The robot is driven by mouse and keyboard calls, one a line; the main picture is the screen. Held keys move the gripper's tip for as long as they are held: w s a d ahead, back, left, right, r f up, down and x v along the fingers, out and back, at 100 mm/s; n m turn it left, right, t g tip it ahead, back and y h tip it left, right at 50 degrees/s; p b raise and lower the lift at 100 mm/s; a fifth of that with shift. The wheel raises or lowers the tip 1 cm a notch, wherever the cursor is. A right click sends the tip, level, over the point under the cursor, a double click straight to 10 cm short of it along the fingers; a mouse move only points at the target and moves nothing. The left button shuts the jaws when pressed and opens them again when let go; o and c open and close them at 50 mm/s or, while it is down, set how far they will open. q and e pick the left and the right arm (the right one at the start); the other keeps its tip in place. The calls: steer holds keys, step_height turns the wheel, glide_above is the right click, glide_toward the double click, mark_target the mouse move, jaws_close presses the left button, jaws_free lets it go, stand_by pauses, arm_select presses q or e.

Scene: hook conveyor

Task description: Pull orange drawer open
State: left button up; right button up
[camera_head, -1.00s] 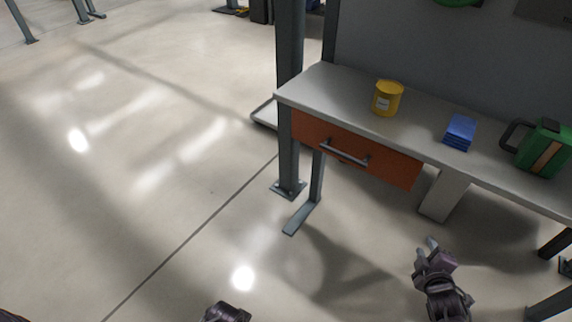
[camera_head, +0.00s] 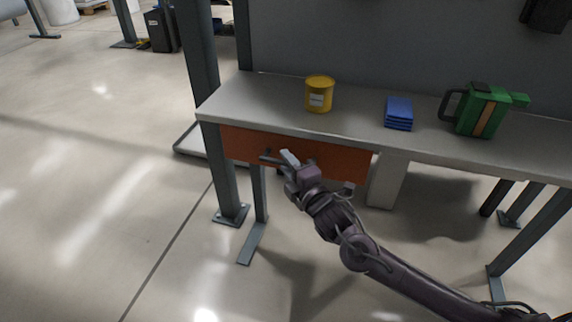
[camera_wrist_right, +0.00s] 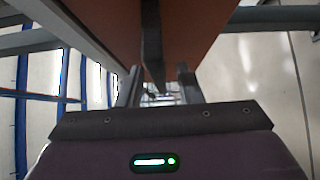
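The orange drawer (camera_head: 240,145) sits under the grey workbench top, with its front close beneath the bench edge, so it looks shut. Its dark bar handle (camera_head: 268,157) is partly hidden behind my right gripper (camera_head: 289,160), which is at the drawer front from the right. In the right wrist view the handle (camera_wrist_right: 152,45) runs between the two spread fingers of the right gripper (camera_wrist_right: 159,86), with gaps showing on its sides. The drawer front (camera_wrist_right: 185,30) fills the top of that view. My left gripper is not in view.
On the workbench (camera_head: 350,125) stand a yellow can (camera_head: 319,95), a blue stack (camera_head: 398,114) and a green jug (camera_head: 482,112). A grey post (camera_head: 202,90) and a bench leg (camera_head: 258,200) stand at the left.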

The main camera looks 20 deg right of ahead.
steer(key=shift+w+a, duration=0.1)
steer(key=shift+w, duration=0.25)
jaws_close()
